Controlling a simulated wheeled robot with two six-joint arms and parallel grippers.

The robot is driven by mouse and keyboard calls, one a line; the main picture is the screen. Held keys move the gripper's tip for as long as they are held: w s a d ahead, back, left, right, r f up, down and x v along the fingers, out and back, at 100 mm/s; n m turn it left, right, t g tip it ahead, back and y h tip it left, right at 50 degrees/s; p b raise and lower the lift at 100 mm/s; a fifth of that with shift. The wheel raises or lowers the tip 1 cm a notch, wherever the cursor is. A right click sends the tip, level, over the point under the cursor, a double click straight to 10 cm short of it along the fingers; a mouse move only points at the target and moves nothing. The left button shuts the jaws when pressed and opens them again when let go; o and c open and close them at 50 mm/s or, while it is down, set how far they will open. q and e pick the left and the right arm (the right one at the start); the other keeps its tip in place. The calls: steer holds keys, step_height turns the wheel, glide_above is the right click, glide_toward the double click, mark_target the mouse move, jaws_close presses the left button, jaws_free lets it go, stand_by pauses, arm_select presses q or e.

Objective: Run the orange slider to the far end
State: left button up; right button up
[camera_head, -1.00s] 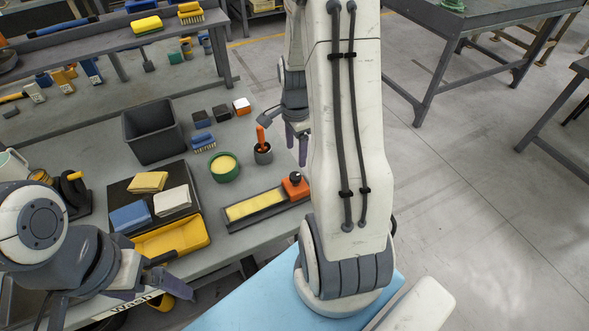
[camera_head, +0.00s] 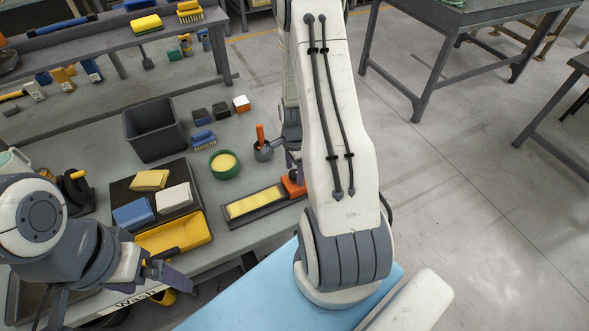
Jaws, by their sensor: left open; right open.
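The orange slider (camera_head: 292,187) sits at the right end of a dark rail (camera_head: 235,222) with a yellow strip along its middle, on the grey bench. My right arm covers part of the slider, and its dark knob is hidden behind a finger. My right gripper (camera_head: 279,163) is open, low over the bench just behind the slider, one finger close against it. I cannot tell whether they touch. My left gripper (camera_head: 112,292) is open and empty at the bench's front edge, lower left.
A small grey cup (camera_head: 263,155) with an orange-handled tool stands beside the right gripper. A green bowl (camera_head: 224,176) is behind the rail. A yellow tray (camera_head: 196,232) and a dark tray with sponges (camera_head: 123,190) are to the left. A dark bin (camera_head: 154,112) stands further back.

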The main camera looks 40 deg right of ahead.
jaws_close()
stand_by(1.3)
